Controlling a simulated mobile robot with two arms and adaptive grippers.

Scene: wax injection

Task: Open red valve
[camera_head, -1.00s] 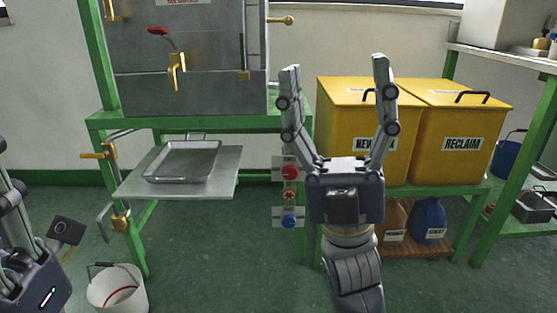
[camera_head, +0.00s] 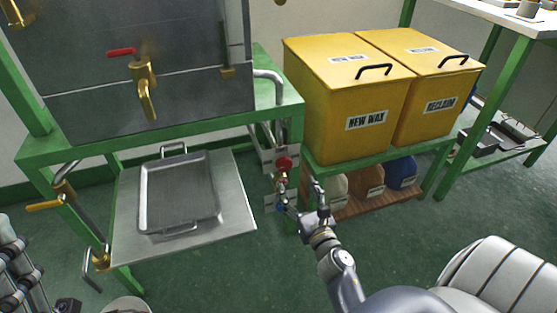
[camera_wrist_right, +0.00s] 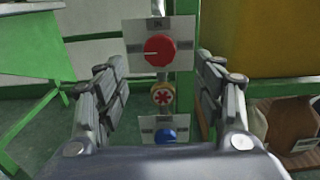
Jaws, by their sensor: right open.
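A round red valve knob (camera_head: 284,163) sits on a pale plate on the green post at the right of the wax machine. In the right wrist view the red knob (camera_wrist_right: 159,48) faces me, with a thin line on it running left. Below it are a small brass fitting with a red star-shaped centre (camera_wrist_right: 163,97) and a blue knob (camera_wrist_right: 165,135). My right gripper (camera_head: 300,187) is open and empty in front of and below the red knob; its fingers stand apart to either side in the wrist view. My left gripper (camera_head: 18,265) is partly cut off at the left edge.
A metal tray (camera_head: 180,230) sits on a shelf left of the post. A separate red-handled brass tap (camera_head: 143,80) is on the tank above.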

